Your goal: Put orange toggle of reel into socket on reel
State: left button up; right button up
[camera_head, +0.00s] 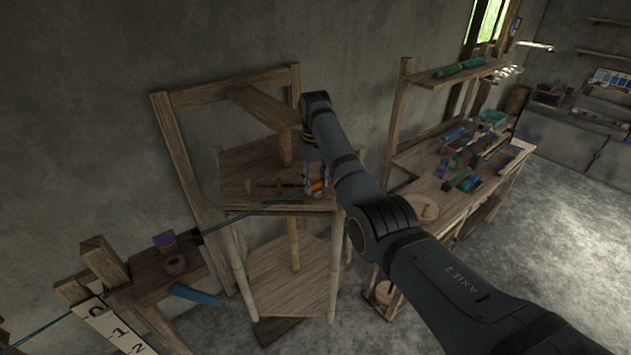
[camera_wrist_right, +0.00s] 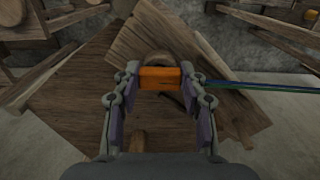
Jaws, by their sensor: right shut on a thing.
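My right gripper (camera_wrist_right: 160,78) is shut on the orange toggle (camera_wrist_right: 161,79), a small orange block held crosswise between its fingertips. In the head view the toggle (camera_head: 318,185) is a small orange spot over the upper board of the wooden reel (camera_head: 255,172), and the right gripper (camera_head: 314,184) is largely hidden by my forearm. In the wrist view, wooden boards (camera_wrist_right: 95,80) lie behind the toggle, and a rounded wooden part shows just beyond it. I cannot make out the socket. My left gripper is in neither view.
A dark blue-green cord (camera_wrist_right: 255,88) runs from near the toggle to the right in the wrist view. A wooden frame (camera_head: 172,135) stands around the reel's left side. A workbench (camera_head: 425,183) with small items stands to the right. A blue cylinder (camera_head: 195,294) is at lower left.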

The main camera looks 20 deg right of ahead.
jog(key=o, duration=0.8)
jog(key=shift+o, duration=0.2)
jog(key=o, duration=0.5)
jog(key=shift+r, duration=3.5)
jog(key=shift+f, duration=0.1)
